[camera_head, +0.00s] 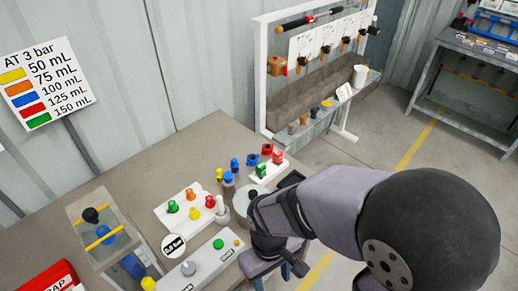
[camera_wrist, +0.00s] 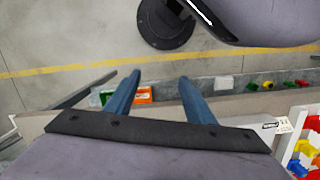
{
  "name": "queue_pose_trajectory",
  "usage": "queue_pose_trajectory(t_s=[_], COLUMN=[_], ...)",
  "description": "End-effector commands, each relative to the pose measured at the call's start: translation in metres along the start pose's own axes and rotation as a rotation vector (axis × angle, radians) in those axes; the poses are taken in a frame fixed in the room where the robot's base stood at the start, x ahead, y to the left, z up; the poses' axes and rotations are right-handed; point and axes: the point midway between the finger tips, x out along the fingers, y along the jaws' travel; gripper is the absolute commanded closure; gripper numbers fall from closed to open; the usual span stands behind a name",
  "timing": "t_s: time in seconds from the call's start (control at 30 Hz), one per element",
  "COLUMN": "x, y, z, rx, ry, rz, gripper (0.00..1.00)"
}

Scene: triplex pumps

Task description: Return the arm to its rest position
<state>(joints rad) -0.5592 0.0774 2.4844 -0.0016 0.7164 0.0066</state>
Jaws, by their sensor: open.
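In the wrist view my gripper (camera_wrist: 160,85) shows two blue fingers set well apart, with nothing between them. Beyond the fingertips lie the concrete floor and a yellow floor line. In the head view my arm (camera_head: 320,205) reaches in from the right, bent, over the right front edge of the workbench (camera_head: 135,165). The gripper's fingers cannot be made out clearly there. A white plate (camera_head: 182,222) with green, yellow, orange and red pieces lies on the bench, left of my arm. Blue and red pieces stand behind it.
A sign (camera_head: 45,83) with coloured bars stands at the left. A framed rack (camera_head: 262,95) with hanging tools stands behind the bench. A grey metal table (camera_head: 470,75) is at the back right, with open floor before it. A red box (camera_head: 50,280) sits at the lower left.

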Motion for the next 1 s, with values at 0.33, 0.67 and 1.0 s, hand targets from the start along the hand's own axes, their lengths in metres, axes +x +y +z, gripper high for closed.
queue_pose_trajectory(t_s=[0.33, 0.67, 1.0], x=[-0.025, -0.028, -0.028], y=[0.092, 0.117, 0.117], z=[0.026, 0.036, 0.036], rx=[0.434, 0.558, 0.556], ry=[0.118, 0.133, 0.133], rz=[-0.034, -0.039, -0.039], gripper=[0.51, 0.51, 0.51])
